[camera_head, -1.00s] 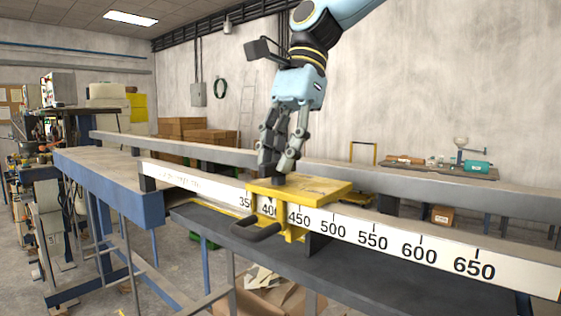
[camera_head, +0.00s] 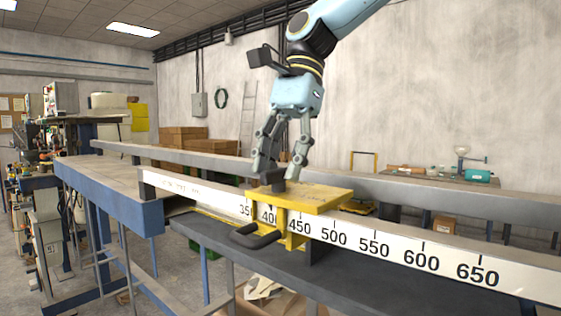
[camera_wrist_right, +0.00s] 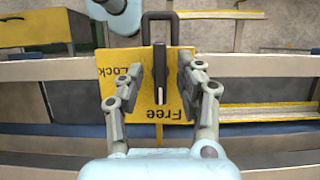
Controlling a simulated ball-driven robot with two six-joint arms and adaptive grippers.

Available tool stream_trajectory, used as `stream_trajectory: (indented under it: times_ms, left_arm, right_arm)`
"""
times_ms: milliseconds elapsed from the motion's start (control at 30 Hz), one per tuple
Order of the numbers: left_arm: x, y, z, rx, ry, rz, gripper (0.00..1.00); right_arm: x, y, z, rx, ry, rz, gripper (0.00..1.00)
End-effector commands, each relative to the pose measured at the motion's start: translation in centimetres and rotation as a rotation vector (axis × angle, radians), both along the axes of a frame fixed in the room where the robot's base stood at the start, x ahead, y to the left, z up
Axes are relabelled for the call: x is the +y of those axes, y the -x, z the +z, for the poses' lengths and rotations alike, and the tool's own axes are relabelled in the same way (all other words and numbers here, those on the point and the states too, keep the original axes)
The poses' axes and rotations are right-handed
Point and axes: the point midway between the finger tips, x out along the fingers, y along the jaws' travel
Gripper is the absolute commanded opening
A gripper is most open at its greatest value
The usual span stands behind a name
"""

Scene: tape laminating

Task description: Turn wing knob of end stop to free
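The end stop is a yellow block (camera_head: 315,197) on the white ruler rail (camera_head: 375,243), near the 400 to 450 marks, with a black handle (camera_head: 258,236) at its front. Its dark wing knob (camera_head: 272,188) stands on top. In the right wrist view the knob (camera_wrist_right: 159,70) lies lengthwise, its white-marked end toward the "Free" label (camera_wrist_right: 174,104); the "Lock" label (camera_wrist_right: 129,76) is to the left. My right gripper (camera_head: 278,173) is open above the plate, its fingers apart on either side of the knob, with visible gaps.
A grey beam (camera_head: 410,187) runs behind the rail. A blue-sided bench (camera_head: 120,193) stands to the left. A dark shelf (camera_head: 270,261) lies below the rail, and a cardboard box (camera_head: 275,302) sits lower down.

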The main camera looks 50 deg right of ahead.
Motion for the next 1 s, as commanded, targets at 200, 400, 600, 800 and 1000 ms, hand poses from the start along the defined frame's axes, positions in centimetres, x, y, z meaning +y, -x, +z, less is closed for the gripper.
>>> stream_trajectory:
  times_ms: [200, 400, 600, 800, 1000]
  left_arm:
    - [0.1, 0.0, 0.0, 0.000, -0.001, 0.000, 0.40]
    - [0.1, 0.0, 0.0, 0.000, -0.001, 0.000, 0.40]
    - [0.0, 0.0, 0.0, 0.000, 0.000, 0.000, 0.40]
    - [0.0, 0.0, 0.0, 0.000, 0.000, 0.000, 0.40]
    - [0.0, 0.0, 0.0, 0.000, 0.000, 0.000, 0.40]
  right_arm:
    - [0.0, 0.0, 0.0, 0.000, -0.001, -0.001, 0.37]
    - [-0.7, -0.2, 1.7, -0.004, 0.000, -0.003, 0.37]
    - [-2.4, -0.4, 5.9, -0.006, -0.001, -0.004, 0.37]
    - [-3.9, -0.5, 9.4, -0.002, 0.002, -0.003, 0.37]
    - [-4.5, -0.5, 11.0, -0.001, 0.000, -0.001, 0.37]
